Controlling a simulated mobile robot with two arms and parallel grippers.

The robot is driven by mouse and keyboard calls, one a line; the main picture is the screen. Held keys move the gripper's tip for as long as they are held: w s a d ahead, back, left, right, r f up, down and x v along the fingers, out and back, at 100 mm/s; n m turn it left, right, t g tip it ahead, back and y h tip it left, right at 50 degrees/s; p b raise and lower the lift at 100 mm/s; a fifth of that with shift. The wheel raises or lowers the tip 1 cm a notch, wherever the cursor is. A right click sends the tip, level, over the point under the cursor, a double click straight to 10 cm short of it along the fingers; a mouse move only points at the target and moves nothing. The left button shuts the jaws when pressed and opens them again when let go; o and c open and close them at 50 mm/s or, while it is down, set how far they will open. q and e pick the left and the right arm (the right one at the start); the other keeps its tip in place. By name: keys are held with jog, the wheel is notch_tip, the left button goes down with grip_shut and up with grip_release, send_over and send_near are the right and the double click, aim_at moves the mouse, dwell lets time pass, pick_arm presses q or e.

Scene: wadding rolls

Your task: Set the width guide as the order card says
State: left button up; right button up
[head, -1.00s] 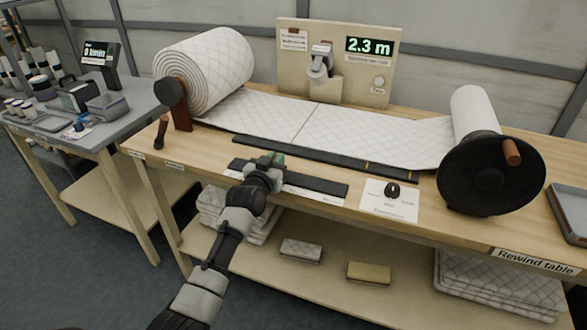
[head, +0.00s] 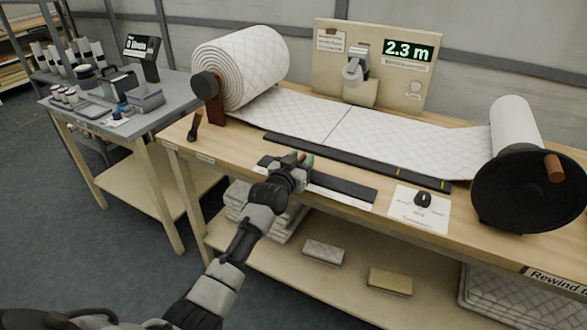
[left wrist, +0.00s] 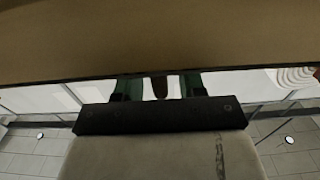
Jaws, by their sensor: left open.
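A long dark rail (head: 345,186) lies along the front of the wooden table, with a pale printed strip beside it. I cannot tell for sure which part is the width guide. My left gripper (head: 299,160) is over the left part of this rail, open, with green fingertips. A small brown upright piece shows between the fingertips; in the left wrist view the brown piece (left wrist: 159,87) also stands between them, with gaps on both sides. A small printed card (head: 331,41) is on the back board, its text too small to read. My right gripper is not in view.
A second dark strip (head: 350,158) lies behind, along the quilted wadding (head: 400,140). The wadding runs from the large roll (head: 240,68) to the rewind roll (head: 515,125) with its black crank disc (head: 525,195). A white card (head: 420,215) bears a black knob. A display (head: 408,50) reads 2.3 m.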

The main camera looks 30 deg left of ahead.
pick_arm(q)
jog(key=s, duration=1)
jog(key=shift+s+a, duration=0.15)
jog(key=shift+a, duration=0.05)
jog(key=s+d+f+g+p, duration=0.1)
jog(key=s+f+g, duration=0.3)
jog(key=f, duration=0.7)
jog(key=s+d+f+g+p, duration=0.15)
jog(key=s+f, duration=0.45)
jog(key=f, duration=0.6)
jog(key=s+d+f+g, duration=0.1)
jog(key=s+f+g, duration=0.3)
jog(key=f, duration=0.7)
jog(key=s+f+g, duration=0.2)
jog(key=s+f, duration=0.3)
jog(key=s, duration=0.7)
jog(key=s+d+f+m+g+p, duration=0.1)
jog(key=s+f+g, duration=0.2)
jog(key=s, duration=0.9)
jog(key=s+d+f+m+g+p, duration=0.1)
jog(key=s+f+g, duration=0.1)
jog(key=s+f, duration=0.6)
jog(key=s, duration=0.4)
jog(key=shift+s+d+f+y, duration=0.15)
jog(key=shift+s+y, duration=0.15)
jog(key=shift+s, duration=0.05)
jog(key=shift+g, duration=0.25)
